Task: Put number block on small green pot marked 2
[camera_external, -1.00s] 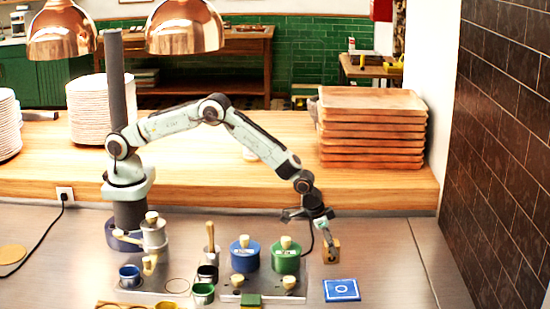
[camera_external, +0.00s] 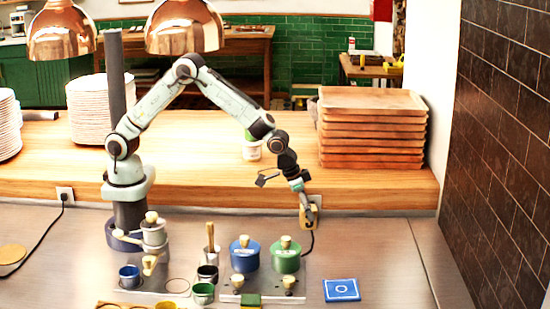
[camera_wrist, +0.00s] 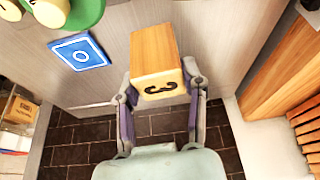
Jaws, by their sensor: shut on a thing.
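My gripper (camera_external: 305,207) is shut on a wooden number block (camera_external: 313,201), held in the air above the back of the steel counter. In the wrist view the block (camera_wrist: 155,55) sits between my fingertips (camera_wrist: 160,84), with a dark numeral that looks like a 3 on its near face. A small open green pot (camera_external: 203,292) stands at the front of the counter, left of and below my gripper. A larger green pot (camera_external: 286,263) with a wooden-knobbed lid stands nearer. I cannot read a 2 on either green pot.
A blue lidded pot (camera_external: 245,263) stands left of the larger green one. A blue square tile (camera_external: 341,290) lies to the right. A blue cup (camera_external: 130,277) and dark cup (camera_external: 207,274) stand left. Stacked wooden trays (camera_external: 372,145) are behind. The right counter is clear.

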